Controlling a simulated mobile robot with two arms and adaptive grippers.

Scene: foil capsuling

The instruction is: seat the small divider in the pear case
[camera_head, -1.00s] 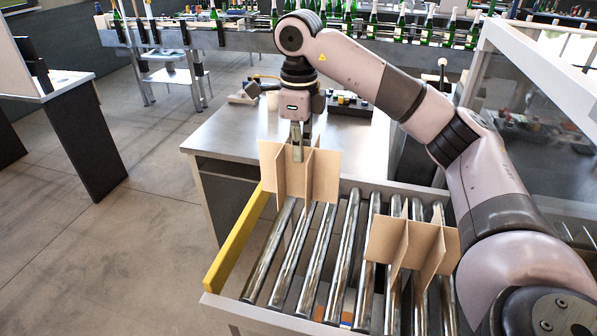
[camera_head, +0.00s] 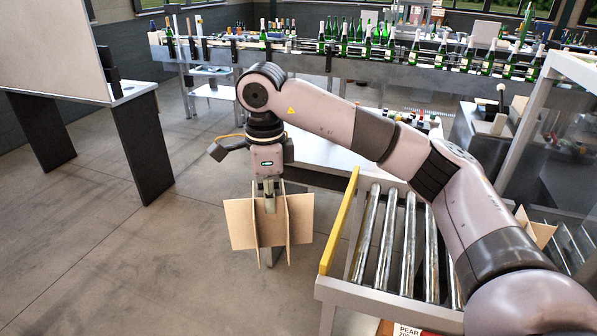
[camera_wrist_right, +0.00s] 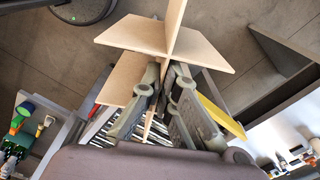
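My right gripper (camera_head: 269,203) is shut on a crossed cardboard divider (camera_head: 240,224), pinching one of its upright panels. The divider hangs upright over open floor, left of the roller conveyor. In the right wrist view the fingers (camera_wrist_right: 164,88) close on a panel of the same divider (camera_wrist_right: 140,36). A second cardboard divider (camera_head: 537,229) is at the right, mostly hidden behind my arm. At the bottom edge a white label (camera_head: 408,330) reads "PEAR"; only a sliver of what bears it shows. My left gripper is not in view.
The roller conveyor (camera_head: 398,240) has a yellow guard (camera_head: 341,222) along its left side. A metal table (camera_head: 325,155) stands behind it. A white-topped stand (camera_head: 132,91) is at the left. Bottles line a far conveyor (camera_head: 300,52).

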